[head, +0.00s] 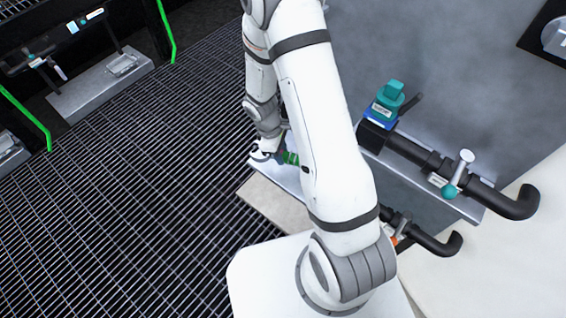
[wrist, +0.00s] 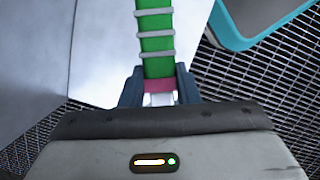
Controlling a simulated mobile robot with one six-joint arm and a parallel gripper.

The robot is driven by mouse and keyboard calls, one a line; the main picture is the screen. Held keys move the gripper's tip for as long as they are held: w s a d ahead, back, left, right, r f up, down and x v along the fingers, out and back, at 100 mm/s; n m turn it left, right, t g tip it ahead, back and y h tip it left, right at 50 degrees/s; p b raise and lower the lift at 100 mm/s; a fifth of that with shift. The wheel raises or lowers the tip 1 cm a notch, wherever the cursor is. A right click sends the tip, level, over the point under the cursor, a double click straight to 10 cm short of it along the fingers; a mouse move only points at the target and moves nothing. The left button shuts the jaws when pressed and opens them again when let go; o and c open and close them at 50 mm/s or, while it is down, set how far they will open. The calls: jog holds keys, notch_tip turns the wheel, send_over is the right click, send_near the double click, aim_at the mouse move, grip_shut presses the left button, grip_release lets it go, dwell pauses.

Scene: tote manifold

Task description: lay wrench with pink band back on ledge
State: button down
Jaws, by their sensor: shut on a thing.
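My gripper (wrist: 158,88) is shut on the wrench (wrist: 156,42), which has a green handle with grey rings and a pink band (wrist: 158,85) right at the fingers. The wrench's far end runs out of the top of the wrist view. In the head view a bit of green (head: 291,158) shows beside my gripper (head: 268,152), partly hidden by my arm. The pale metal ledge (head: 287,178) lies under and beside the gripper. I cannot tell whether the wrench touches it.
A black pipe (head: 413,152) with a teal and blue valve (head: 388,102) and a white-handled valve (head: 461,168) runs along the wall on the right. A teal-edged panel (wrist: 258,18) is close by at the wrist view's upper right. Dark grating (head: 150,180) fills the left.

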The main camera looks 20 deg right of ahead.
aim_at(284, 171)
notch_tip(284, 171, down, 6)
jog(key=shift+s+a+f+b, duration=0.1)
jog(key=shift+s+a+b, duration=0.05)
jog(key=shift+b, duration=0.3)
jog(key=shift+f, duration=0.4)
jog(key=shift+f, duration=0.15)
jog(key=c, duration=1.1)
grip_release()
jog(key=v, duration=0.3)
jog(key=shift+p, duration=0.3)
jog(key=w+a, duration=0.6)
jog(key=a, duration=0.4)
jog(key=shift+w, duration=0.35)
